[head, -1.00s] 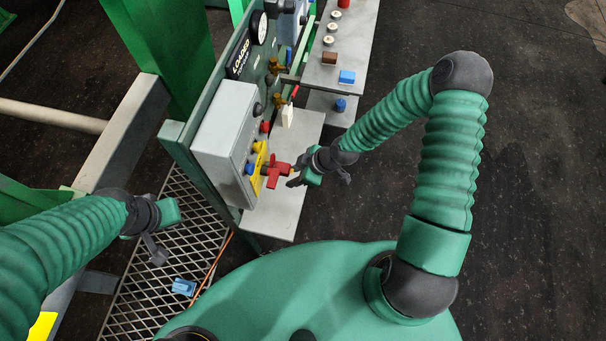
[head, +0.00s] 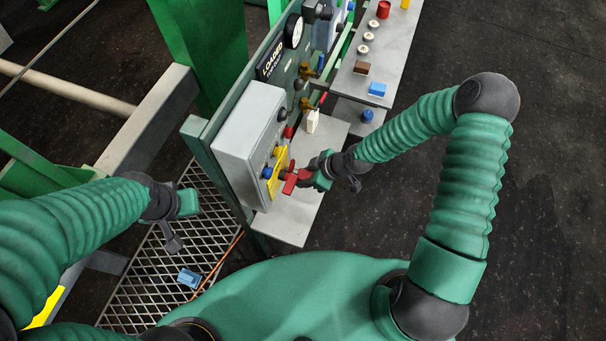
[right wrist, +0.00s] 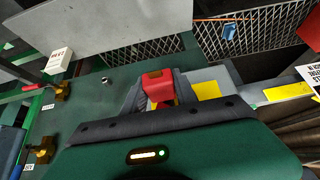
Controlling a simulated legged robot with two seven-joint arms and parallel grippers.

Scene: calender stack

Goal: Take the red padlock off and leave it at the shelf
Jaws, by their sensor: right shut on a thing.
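The red padlock (head: 291,182) is at the yellow plate (head: 277,170) on the front of the grey box (head: 243,135). My right gripper (head: 313,177) is shut on it from the right; in the right wrist view the red body (right wrist: 158,86) sits between the dark fingers. The gripper hides part of it, and I cannot tell if it is still hooked to the plate. A grey shelf (head: 290,222) lies below the box. My left gripper (head: 183,222) hangs over the mesh floor at the left, away from the padlock; its finger opening is unclear.
A white tag (head: 313,121) stands on the shelf near the panel. A farther grey shelf (head: 392,50) carries a blue block (head: 377,89), a brown block (head: 362,67) and several small parts. A blue object (head: 189,278) lies on the mesh. The front part of the near shelf is clear.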

